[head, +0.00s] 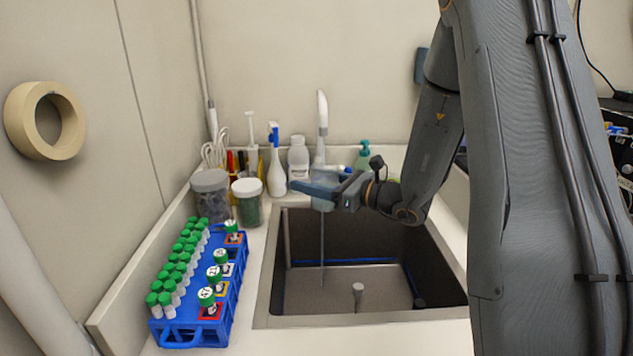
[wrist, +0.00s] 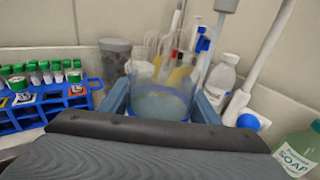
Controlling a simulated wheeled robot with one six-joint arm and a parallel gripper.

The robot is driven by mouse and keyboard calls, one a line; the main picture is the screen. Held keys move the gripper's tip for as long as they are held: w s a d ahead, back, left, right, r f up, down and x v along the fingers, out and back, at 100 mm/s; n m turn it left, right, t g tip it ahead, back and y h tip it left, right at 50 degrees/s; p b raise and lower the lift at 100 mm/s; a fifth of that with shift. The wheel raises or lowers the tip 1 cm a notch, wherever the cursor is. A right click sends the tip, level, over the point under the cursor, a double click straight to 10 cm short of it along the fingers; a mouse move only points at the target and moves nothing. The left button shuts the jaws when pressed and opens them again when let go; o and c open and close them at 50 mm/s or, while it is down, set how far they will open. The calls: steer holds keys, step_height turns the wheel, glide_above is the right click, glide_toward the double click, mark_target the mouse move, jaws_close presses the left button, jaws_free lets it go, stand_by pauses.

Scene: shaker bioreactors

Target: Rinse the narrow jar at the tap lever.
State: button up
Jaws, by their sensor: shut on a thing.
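The narrow jar (head: 322,203) is a translucent, pale blue-green vessel held upright over the back of the sink. My gripper (head: 318,188) is shut on it. In the wrist view the jar (wrist: 160,102) sits between the two blue fingers, its rim open and its lower part hidden by my gripper's body. The white tap (head: 322,110) rises behind it, its outlet just above the jar in the head view. A thin vertical stream (head: 322,245) shows below the jar. A blue ball (wrist: 247,121) by the tap's foot in the wrist view may be the lever's knob.
A blue rack (head: 192,335) of green-capped tubes stands left. Lidded jars (head: 248,205), a wash bottle (head: 276,175), a white bottle (head: 298,160) and a soap bottle (head: 364,158) crowd the back ledge.

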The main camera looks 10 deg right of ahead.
mark_target(318, 182)
steer(key=shift+s+a+p, duration=0.1)
steer(key=shift+s+p, duration=0.2)
steer(key=shift+s, duration=1.35)
steer(key=shift+s+a+r+p, duration=0.1)
steer(key=shift+s+r+p, duration=0.85)
steer(key=shift+s, duration=0.25)
steer(key=shift+s+a+r+p, duration=0.1)
steer(key=shift+s+r+p, duration=0.7)
steer(key=shift+s+r, duration=0.3)
steer(key=shift+s, duration=0.25)
steer(key=shift+s, duration=0.1)
